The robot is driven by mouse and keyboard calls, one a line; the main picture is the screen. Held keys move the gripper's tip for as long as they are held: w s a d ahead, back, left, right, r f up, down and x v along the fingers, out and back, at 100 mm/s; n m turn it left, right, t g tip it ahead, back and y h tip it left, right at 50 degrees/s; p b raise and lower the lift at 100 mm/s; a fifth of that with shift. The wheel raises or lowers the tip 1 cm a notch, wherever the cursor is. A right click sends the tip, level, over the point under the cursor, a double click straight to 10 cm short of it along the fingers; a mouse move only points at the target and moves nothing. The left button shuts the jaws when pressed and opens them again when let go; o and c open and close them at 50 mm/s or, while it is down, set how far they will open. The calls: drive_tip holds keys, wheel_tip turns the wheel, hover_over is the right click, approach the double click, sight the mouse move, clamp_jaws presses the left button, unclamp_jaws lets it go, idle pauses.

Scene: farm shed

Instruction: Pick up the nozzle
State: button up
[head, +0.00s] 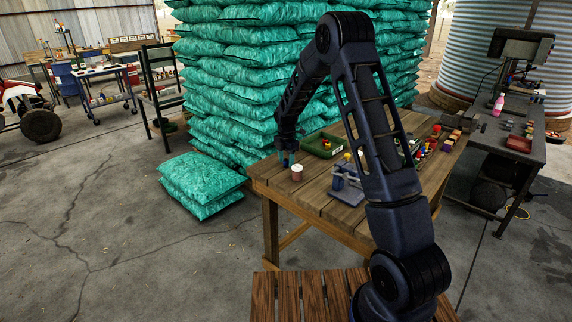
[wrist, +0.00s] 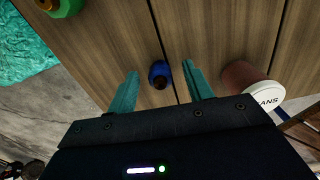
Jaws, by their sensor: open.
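A small blue piece with a dark round tip, which looks like the nozzle (wrist: 159,74), sits on the wooden table in the wrist view. My gripper (wrist: 161,76) is open, with one teal finger on each side of it and visible gaps between. I cannot tell how far the fingertips are above the table. In the head view my gripper (head: 287,158) points down over the left part of the table (head: 318,198). I cannot make out the nozzle there.
A reddish can with a white lid (wrist: 266,95) stands close right of my right finger; it also shows in the head view (head: 297,173). A green object (wrist: 66,7) is at the upper left. A green tray (head: 322,146) and a grey-blue stand (head: 346,186) are on the table.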

drive_tip(key=shift+c, duration=0.2)
drive_tip(key=c, duration=1)
drive_tip(key=shift+r, duration=0.1)
